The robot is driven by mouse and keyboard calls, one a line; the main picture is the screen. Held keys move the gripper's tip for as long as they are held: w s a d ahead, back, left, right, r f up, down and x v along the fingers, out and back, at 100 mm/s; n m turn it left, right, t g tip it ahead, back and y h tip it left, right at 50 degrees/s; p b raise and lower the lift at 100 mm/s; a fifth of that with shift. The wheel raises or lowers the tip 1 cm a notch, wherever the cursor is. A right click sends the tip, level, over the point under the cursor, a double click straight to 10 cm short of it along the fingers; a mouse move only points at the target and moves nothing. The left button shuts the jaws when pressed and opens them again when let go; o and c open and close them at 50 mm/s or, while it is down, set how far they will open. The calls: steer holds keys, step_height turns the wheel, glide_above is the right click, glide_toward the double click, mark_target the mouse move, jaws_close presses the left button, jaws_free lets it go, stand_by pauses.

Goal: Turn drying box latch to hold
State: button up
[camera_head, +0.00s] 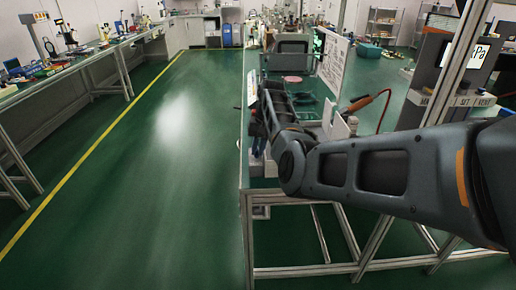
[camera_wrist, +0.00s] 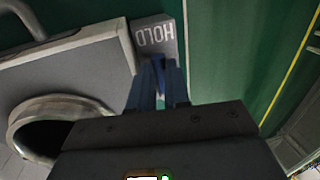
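In the wrist view, a grey plate marked HOLD (camera_wrist: 155,38), its lettering upside down, sits at the edge of a pale grey box-like body (camera_wrist: 75,68), which I take to be the drying box. My gripper (camera_wrist: 160,72) points at the plate, its two dark blue fingers close together just below the lettering. A small blue part shows between the fingertips. I cannot tell whether it is the latch or whether the fingers grip it. In the head view my arm hides the fingertips and most of what they are at.
A round metal-rimmed opening (camera_wrist: 22,122) is left of my gripper in the wrist view. The green floor (camera_head: 165,170) at left is clear.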

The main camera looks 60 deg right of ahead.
steer(key=o, duration=0.4)
steer(key=shift+f, duration=0.1)
